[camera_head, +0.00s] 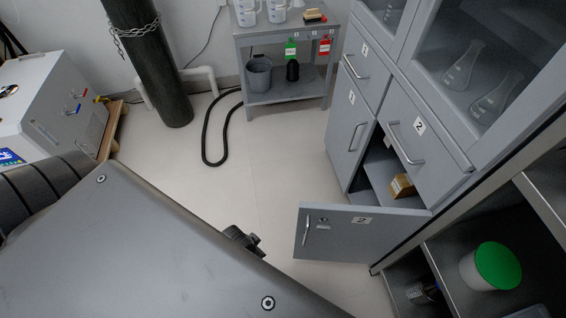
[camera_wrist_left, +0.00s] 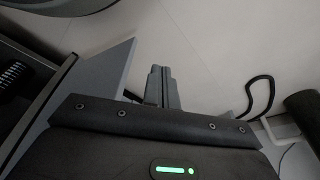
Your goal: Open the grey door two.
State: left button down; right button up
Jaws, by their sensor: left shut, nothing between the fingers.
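The grey door two (camera_head: 345,238) is swung wide open on the lower cabinet and sticks out over the floor. It carries a "2" label and a bar handle (camera_head: 306,230) near its free edge. My left gripper (camera_head: 243,241) shows at the edge of my arm, left of the door and apart from it. In the left wrist view the gripper (camera_wrist_left: 158,84) has its fingers together with nothing between them, and a grey panel (camera_wrist_left: 106,76), which looks like the door, stands to its left. My right gripper is in neither view.
The open cabinet holds a small brown box (camera_head: 401,187). Drawer two (camera_head: 420,135) above is shut, as is door one (camera_head: 349,132). A shelf with a green-lidded tub (camera_head: 490,268) is at right. A grey cart (camera_head: 286,90) stands behind; the floor between is clear except for a black hose (camera_head: 206,140).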

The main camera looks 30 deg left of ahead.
aim_at(358, 235)
jog(key=k, duration=0.9)
jog(key=u, duration=0.9)
jog(key=i, duration=0.75)
jog(key=z, duration=1.15)
